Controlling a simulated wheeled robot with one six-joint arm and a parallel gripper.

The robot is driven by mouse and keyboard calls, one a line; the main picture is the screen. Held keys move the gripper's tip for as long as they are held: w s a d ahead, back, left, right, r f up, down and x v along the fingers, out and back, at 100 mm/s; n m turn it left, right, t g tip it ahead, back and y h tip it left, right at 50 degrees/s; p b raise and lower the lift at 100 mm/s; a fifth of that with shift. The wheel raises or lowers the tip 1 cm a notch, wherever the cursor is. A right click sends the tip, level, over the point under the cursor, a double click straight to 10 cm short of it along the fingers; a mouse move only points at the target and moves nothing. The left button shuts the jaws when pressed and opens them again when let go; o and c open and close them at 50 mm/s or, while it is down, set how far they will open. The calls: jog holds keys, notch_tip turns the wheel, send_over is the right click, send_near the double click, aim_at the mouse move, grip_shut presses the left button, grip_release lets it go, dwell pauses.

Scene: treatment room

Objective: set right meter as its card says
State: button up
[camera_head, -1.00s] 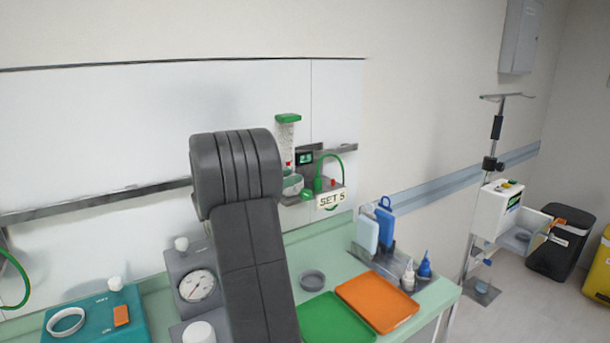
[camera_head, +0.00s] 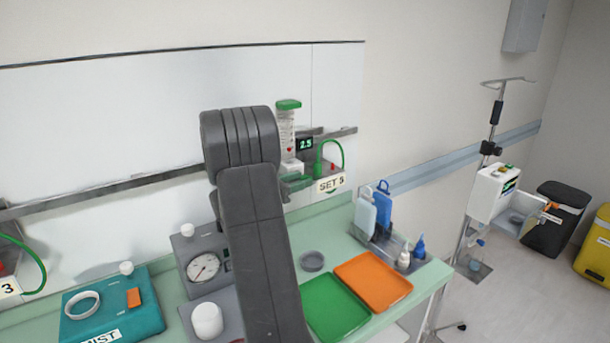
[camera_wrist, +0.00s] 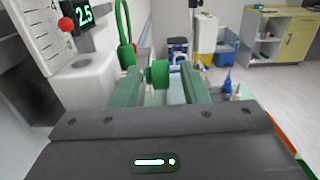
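The right meter (camera_head: 287,130) is a clear tube with a green cap on the wall rail. Its small display (camera_head: 305,144) reads 2.5, and it also shows in the wrist view (camera_wrist: 83,16) beside a red ball. Its card (camera_head: 330,184) says SET 5. In the wrist view a green knob (camera_wrist: 158,73) stands between the two green fingers of my gripper (camera_wrist: 163,88). The gripper is open, with a visible gap on the knob's right; contact on the left is unclear. In the head view my arm hides part of the meter's base.
A green hose (camera_head: 333,146) arches beside the meter. Below on the counter are a green tray (camera_head: 334,306), an orange tray (camera_head: 373,280), a grey ring dish (camera_head: 312,261) and a bottle rack (camera_head: 395,245). A dial box (camera_head: 201,262) stands left of my arm.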

jog(key=shift+x, duration=1.35)
jog(key=shift+w+f, duration=0.1)
jog(key=c, duration=0.9)
jog(key=shift+o, duration=0.2)
jog(key=shift+f+b, duration=0.3)
jog(key=shift+b, duration=0.5)
jog(key=shift+t+h+b, duration=0.4)
jog(key=shift+h+b, duration=0.1)
jog(key=shift+b, duration=0.05)
jog(key=shift+r, duration=0.1)
